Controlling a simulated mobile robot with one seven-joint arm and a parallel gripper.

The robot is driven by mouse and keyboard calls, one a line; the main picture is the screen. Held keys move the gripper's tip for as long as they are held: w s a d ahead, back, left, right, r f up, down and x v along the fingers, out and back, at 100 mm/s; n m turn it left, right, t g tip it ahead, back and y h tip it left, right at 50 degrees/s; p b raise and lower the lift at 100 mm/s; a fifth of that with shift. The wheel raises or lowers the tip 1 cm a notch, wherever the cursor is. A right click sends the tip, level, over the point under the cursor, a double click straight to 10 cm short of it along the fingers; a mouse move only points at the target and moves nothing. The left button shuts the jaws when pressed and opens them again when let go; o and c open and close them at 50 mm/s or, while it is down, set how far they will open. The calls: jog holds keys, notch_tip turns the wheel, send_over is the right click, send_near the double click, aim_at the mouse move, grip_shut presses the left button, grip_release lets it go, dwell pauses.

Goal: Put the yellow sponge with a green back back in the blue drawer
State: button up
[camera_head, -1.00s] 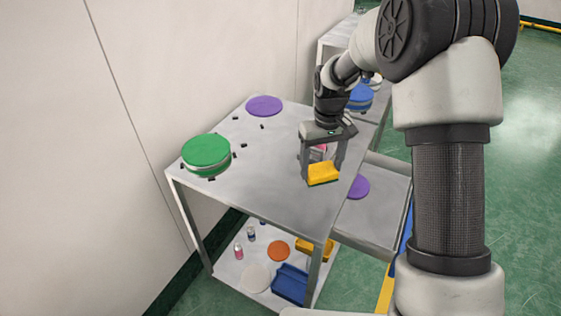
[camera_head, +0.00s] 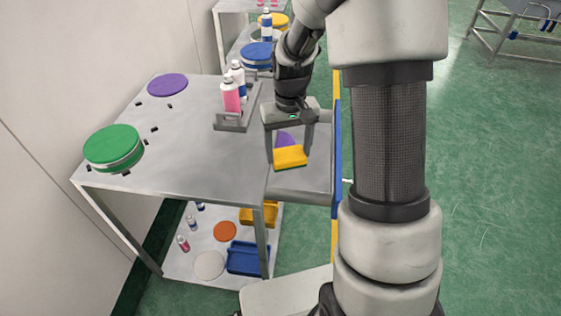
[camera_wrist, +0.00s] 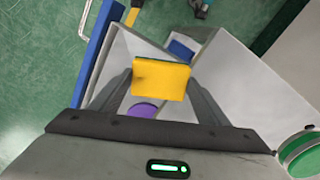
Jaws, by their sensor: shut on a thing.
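In the wrist view the sponge (camera_wrist: 161,80) sits between the fingertips, yellow face toward the camera. The blue-fronted drawer (camera_head: 305,183) appears pulled out at the right side of the metal table; its grey interior shows, and its blue front (camera_wrist: 97,42) is at the left in the wrist view. A purple disc (camera_head: 284,139) lies inside the drawer, partly hidden by my gripper. The sponge appears over the drawer; its exact height is unclear.
The metal table (camera_head: 195,165) carries a green round stack (camera_head: 113,146), a purple disc (camera_head: 167,85) and a grey rack (camera_head: 233,123) with a pink bottle (camera_head: 231,97). A blue bin (camera_head: 248,258) and a yellow bin (camera_head: 258,215) are on the lower shelf.

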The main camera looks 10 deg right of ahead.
jog(key=w+d+f+b, duration=0.1)
jog(key=f+b, duration=0.2)
jog(key=f, duration=0.2)
jog(key=w+d+f+b, duration=0.1)
jog(key=d+f+b, duration=0.1)
jog(key=f, duration=0.3)
jog(key=w+d+f+b, duration=0.1)
jog(key=f+b, duration=0.2)
jog(key=f, duration=0.2)
jog(key=shift+w+d+b, duration=0.3)
jog(key=shift+w+b, duration=0.1)
jog(key=shift+f, duration=0.15)
jog(key=shift+f, duration=0.15)
jog(key=o, duration=1)
jog(key=shift+o, duration=0.2)
